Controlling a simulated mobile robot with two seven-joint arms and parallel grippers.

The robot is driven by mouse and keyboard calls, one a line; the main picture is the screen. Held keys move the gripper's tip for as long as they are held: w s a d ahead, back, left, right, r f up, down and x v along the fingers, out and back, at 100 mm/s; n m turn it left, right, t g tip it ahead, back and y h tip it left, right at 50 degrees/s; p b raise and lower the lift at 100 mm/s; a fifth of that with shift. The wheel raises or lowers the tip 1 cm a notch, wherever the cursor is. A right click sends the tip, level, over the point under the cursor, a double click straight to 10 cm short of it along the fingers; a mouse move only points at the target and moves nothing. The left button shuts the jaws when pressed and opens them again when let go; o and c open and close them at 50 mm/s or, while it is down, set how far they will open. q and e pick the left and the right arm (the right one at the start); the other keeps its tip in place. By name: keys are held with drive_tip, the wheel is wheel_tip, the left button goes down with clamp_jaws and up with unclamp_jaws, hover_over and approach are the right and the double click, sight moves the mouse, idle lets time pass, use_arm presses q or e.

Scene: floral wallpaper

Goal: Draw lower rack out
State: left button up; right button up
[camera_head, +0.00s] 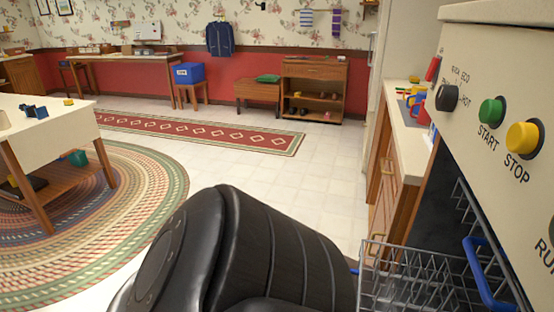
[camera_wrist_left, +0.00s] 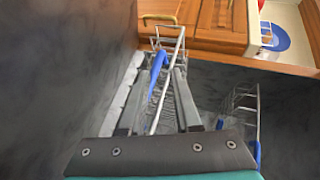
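The cream dishwasher (camera_head: 500,90) stands at the right of the head view, its dark inside open. A grey wire rack (camera_head: 415,285) with a blue handle (camera_head: 482,275) shows at its opening. In the left wrist view, a wire rack with a blue handle (camera_wrist_left: 158,70) lies beyond and between the fingers of my left gripper (camera_wrist_left: 158,80). The fingers are apart; contact with the rack cannot be told. A second wire rack part (camera_wrist_left: 240,105) with blue shows at the right there. Which rack is the lower one is unclear. My left gripper is hidden in the head view. My right gripper is not seen.
A wooden counter (camera_head: 390,185) with colourful items stands beside the dishwasher; wooden fronts (camera_wrist_left: 195,20) show in the wrist view. My black arm link covers the lower middle of the head view. Tiled floor (camera_head: 310,175) is clear beyond. A table (camera_head: 50,135) stands at the left.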

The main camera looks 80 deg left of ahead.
use_arm(q)
drive_tip(key=shift+s+d+f, duration=0.3)
drive_tip(key=shift+s+d, duration=0.35)
drive_tip(key=shift+s, duration=1.4)
drive_tip(key=shift+s+d+f, duration=0.3)
drive_tip(key=shift+s+d, duration=0.4)
drive_tip(key=shift+s, duration=1.3)
drive_tip(key=shift+s+d+f, duration=0.3)
drive_tip(key=shift+s+d, duration=0.35)
drive_tip(key=shift+s, duration=1.4)
drive_tip(key=shift+p, duration=0.45)
